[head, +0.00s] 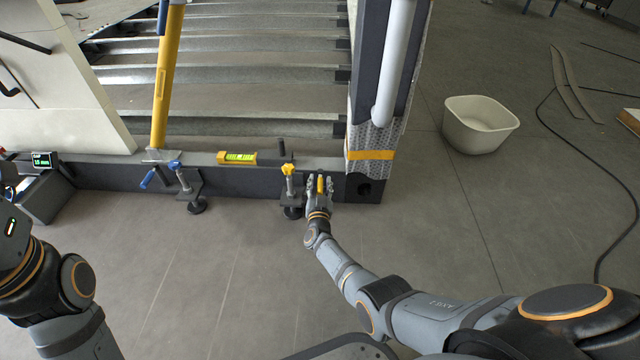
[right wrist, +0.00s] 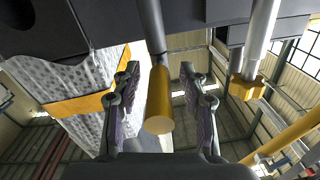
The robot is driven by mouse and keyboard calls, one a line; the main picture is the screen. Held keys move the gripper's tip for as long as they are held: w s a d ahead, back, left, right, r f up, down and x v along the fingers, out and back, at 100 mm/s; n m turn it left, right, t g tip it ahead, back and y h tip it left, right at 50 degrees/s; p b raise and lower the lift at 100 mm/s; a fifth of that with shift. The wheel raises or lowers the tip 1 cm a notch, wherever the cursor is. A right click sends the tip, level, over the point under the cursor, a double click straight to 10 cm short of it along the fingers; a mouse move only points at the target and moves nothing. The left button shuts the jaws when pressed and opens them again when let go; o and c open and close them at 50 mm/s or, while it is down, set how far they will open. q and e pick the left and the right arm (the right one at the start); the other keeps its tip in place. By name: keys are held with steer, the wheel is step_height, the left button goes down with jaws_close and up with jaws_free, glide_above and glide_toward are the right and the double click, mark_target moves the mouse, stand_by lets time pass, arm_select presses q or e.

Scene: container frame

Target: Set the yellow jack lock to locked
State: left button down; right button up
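The yellow jack lock handle (head: 320,185) is a short yellow grip on the beam's front, right of the jack with the yellow knob (head: 289,169). In the right wrist view the yellow grip (right wrist: 159,102) sits on a grey rod and points toward the camera. My right gripper (head: 318,190) is at the handle, and its two fingers (right wrist: 160,100) stand on either side of it. They look open, with a gap on each side. The yellow knob (right wrist: 246,87) also shows in the right wrist view. My left arm is at lower left; its gripper is out of view.
A blue-knobbed jack (head: 177,167) and a blue lever (head: 148,178) stand left on the dark beam (head: 240,182). A yellow level (head: 237,157) lies on the beam. A yellow strut (head: 165,85) rises at left. A white tub (head: 478,125) and cable are on the floor at right.

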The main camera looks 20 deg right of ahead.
mark_target(320, 181)
step_height(320, 181, up, 10)
stand_by(0.6)
